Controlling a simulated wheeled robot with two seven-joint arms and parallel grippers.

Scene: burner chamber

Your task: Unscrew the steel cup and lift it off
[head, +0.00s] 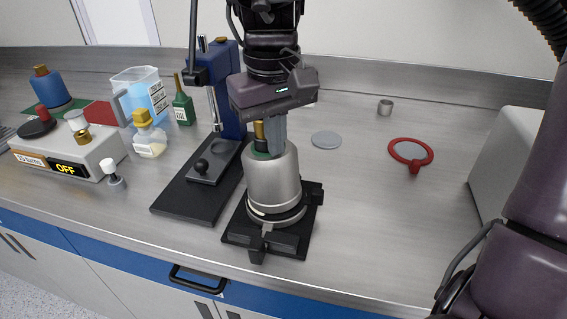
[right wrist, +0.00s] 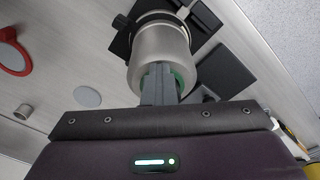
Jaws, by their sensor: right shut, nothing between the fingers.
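The steel cup (head: 274,178) stands upright on a black clamp base (head: 263,243) at the middle front of the bench. It also shows at the top of the right wrist view (right wrist: 157,55). My right gripper (head: 275,150) points down at the cup's top, its fingers shut with nothing between them. In the right wrist view the shut fingers (right wrist: 158,70) overlap the cup's near end, where something green shows beside them. I cannot tell whether the fingertips touch the cup. My left gripper is not in view.
A blue press (head: 224,90) on a black plate stands just left of the cup. A burner box (head: 95,155), bottles and a water tub (head: 145,95) are further left. A grey disc (head: 326,140), a red ring (head: 411,152) and a small metal cup (head: 385,107) lie right, with clear bench around.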

